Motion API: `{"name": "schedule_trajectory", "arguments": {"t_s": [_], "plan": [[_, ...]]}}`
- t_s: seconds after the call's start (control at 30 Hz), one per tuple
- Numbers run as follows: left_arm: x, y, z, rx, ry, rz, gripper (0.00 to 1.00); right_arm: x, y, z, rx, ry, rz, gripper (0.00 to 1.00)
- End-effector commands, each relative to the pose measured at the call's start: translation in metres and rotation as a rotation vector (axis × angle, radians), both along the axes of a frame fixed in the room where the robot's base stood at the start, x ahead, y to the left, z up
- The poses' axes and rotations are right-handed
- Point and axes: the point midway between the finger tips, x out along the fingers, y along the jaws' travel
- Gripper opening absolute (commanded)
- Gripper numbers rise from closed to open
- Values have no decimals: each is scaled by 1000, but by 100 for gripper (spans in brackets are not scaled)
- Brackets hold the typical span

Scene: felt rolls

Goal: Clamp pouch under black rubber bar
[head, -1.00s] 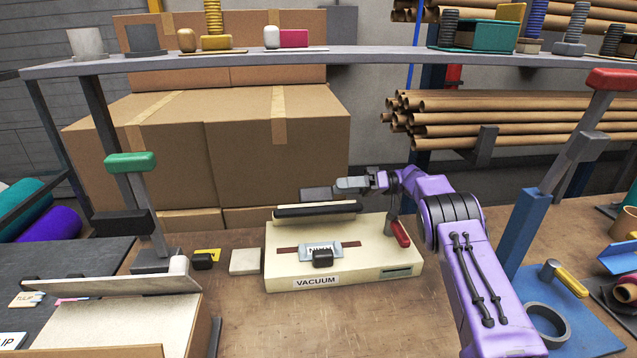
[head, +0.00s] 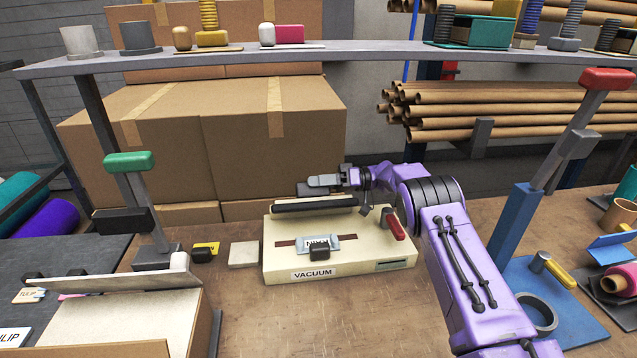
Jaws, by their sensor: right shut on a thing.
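The pouch (head: 334,241) is a pale blue-grey packet with a printed label, lying flat across a brown strip on top of the cream VACUUM box (head: 350,271). A small black block (head: 319,255) covers part of its front edge. The black rubber bar (head: 315,205) lies along the back of the box, behind and apart from the pouch. My right gripper (head: 325,181) is behind the bar, its grey fingers shut on a dark grey tab (head: 304,189). The fingers hide part of this tab, and how it joins the bar is unclear. My left gripper is out of view.
A red lever (head: 395,228) stands at the box's right. A green-handled clamp (head: 130,162) and a pale tilted board (head: 118,287) are at left. A blue post (head: 512,228) stands at right. The bench in front of the box is clear.

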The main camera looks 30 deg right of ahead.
Motion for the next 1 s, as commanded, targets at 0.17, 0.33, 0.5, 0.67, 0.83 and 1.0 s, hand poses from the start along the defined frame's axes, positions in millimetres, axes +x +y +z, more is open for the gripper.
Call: {"name": "schedule_trajectory", "arguments": {"t_s": [0.17, 0.33, 0.5, 0.67, 0.83, 1.0], "plan": [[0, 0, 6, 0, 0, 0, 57, -12, 6, -3, -67, -139, 0, 0], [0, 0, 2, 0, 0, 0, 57, -26, 12, -14, -143, -296, -2, 0], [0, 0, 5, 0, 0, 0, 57, -35, 16, -22, -156, -319, 0, 0], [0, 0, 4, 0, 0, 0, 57, -36, 17, -24, -156, -315, 2, 0], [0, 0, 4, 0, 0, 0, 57, -35, 17, -24, -155, -314, 2, 57], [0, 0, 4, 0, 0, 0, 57, -35, 17, -23, -155, -317, 2, 57]]}}
